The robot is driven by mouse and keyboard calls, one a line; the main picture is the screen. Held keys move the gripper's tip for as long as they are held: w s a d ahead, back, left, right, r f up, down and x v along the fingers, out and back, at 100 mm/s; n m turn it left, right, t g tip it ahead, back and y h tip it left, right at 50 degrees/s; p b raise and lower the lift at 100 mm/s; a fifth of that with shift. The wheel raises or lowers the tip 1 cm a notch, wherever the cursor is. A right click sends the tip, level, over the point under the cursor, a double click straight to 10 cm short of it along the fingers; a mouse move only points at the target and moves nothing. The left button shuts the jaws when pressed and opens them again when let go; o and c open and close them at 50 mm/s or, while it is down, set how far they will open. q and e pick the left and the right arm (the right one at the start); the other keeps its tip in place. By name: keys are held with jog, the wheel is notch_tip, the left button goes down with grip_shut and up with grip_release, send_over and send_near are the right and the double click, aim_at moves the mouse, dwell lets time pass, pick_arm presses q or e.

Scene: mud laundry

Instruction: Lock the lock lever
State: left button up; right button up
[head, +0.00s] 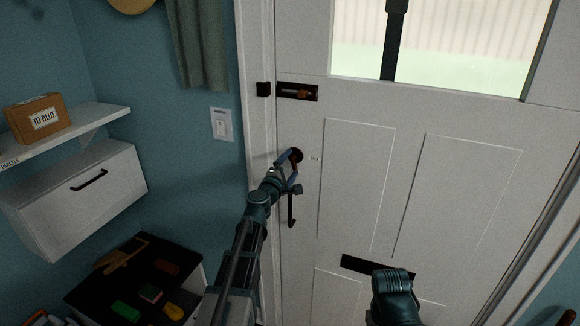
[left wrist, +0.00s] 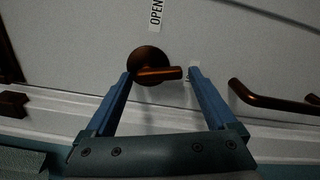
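The lock lever is a copper-brown lever on a round plate on the white door (head: 360,175). In the left wrist view the lever (left wrist: 158,73) points right from its plate. My left gripper (left wrist: 160,74) is open, with one fingertip on each side of the lever, and is not closed on it. I cannot tell whether the fingers touch it. An OPEN label (left wrist: 156,12) sits above the lever. In the head view my left gripper (head: 291,172) is at the door's left edge, partly covering the lock lever (head: 296,155). My right arm shows at the bottom, its gripper not visible.
The door handle (head: 291,209) hangs below the lock; it also shows in the left wrist view (left wrist: 262,98). A slide bolt (head: 298,92) is above, and a dark mail slot (head: 360,265) is lower down. A shelf (head: 85,125) and white cabinet (head: 75,200) stand left.

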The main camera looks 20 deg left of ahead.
pick_arm(q)
jog(key=c, duration=1.1)
jog(key=shift+a+m, duration=0.2)
jog(key=shift+m, duration=1.5)
jog(key=shift+c, duration=0.2)
jog(key=o, duration=1.4)
jog(key=s, duration=1.4)
jog(key=shift+a, duration=0.25)
jog(key=shift+w, duration=0.1)
